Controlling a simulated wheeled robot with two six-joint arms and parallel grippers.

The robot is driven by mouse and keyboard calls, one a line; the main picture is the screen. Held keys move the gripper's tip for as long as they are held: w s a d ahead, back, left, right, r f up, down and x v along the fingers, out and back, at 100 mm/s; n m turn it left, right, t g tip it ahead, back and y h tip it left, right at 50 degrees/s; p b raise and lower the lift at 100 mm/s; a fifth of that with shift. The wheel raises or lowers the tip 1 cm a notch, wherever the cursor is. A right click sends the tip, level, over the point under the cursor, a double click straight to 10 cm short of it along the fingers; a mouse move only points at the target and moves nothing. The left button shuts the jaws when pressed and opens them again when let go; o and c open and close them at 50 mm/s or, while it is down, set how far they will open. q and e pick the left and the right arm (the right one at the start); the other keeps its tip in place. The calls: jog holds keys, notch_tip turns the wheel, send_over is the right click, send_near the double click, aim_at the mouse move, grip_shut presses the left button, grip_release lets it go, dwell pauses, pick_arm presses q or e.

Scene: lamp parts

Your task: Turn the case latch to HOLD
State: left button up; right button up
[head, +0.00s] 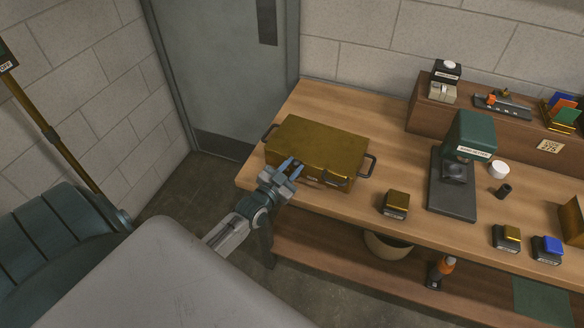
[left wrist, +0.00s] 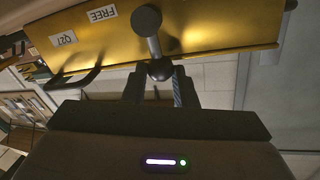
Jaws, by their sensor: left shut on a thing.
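A brass-coloured case (head: 318,140) with dark side handles sits at the left end of the wooden bench. The case latch (left wrist: 152,42) is a grey lever running from a round pivot to a dark ball knob. My left gripper (head: 293,168) is at the front of the case, shut on the latch's knob, which shows between the fingers in the left wrist view. No HOLD label is readable. My right gripper is out of view.
To the right on the bench (head: 340,200) are a small brass-topped block (head: 397,203), a green-headed press (head: 468,140), a white cap (head: 498,169) and more small blocks. A lower shelf holds a bowl (head: 386,246) and an orange tool (head: 441,270). A grey door stands behind left.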

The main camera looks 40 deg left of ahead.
pick_arm(q)
jog(key=shift+s+a+f+n+b, duration=0.15)
jog(key=shift+a+n+b, duration=0.2)
jog(key=shift+n, duration=0.25)
jog(key=shift+w+a+f+n+b, duration=0.1)
jog(key=shift+a+n+b, duration=0.1)
jog(key=shift+n+b, duration=0.3)
jog(key=n, duration=0.1)
jog(key=a+n, duration=0.1)
jog(key=n+b, duration=0.1)
jog(key=shift+s+a+f+t, duration=0.15)
jog(key=shift+f+t, duration=0.1)
jog(key=shift+t, duration=0.15)
jog(key=shift+a+f+n+y+b, duration=0.15)
jog(key=shift+a+n+b, duration=0.1)
jog(key=shift+n, duration=0.4)
jog(key=shift+a+f+n+y+b, duration=0.1)
jog(key=shift+n+y+b, duration=0.1)
jog(key=shift+n, duration=0.45)
jog(key=shift+a, duration=0.1)
jog(key=shift+n, duration=0.3)
jog(key=o, duration=1)
